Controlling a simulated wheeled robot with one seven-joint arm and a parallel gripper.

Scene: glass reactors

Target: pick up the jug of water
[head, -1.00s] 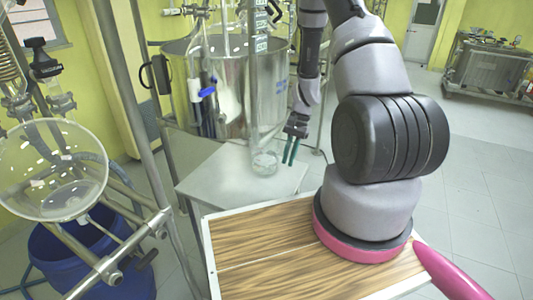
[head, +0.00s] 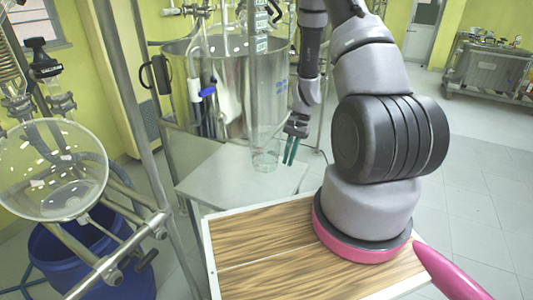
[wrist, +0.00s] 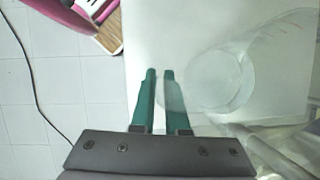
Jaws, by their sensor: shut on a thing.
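The jug of water (head: 265,160) is a clear glass vessel over the white table in the head view. In the wrist view the jug (wrist: 222,80) lies right of my fingers, with its round rim or base showing. My gripper (head: 291,150) has two green fingers beside the jug's right side in the head view. In the wrist view my gripper (wrist: 160,74) is nearly shut, with a narrow gap. It is shut on a see-through side part of the jug, likely its handle. I cannot tell whether the jug touches the table.
The white table (head: 215,185) is otherwise mostly bare. A large steel vessel (head: 245,75) stands behind it. A glass bowl (head: 55,170) on a metal frame is at the left, above a blue bin (head: 75,265). A wood-topped surface (head: 255,245) is in front.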

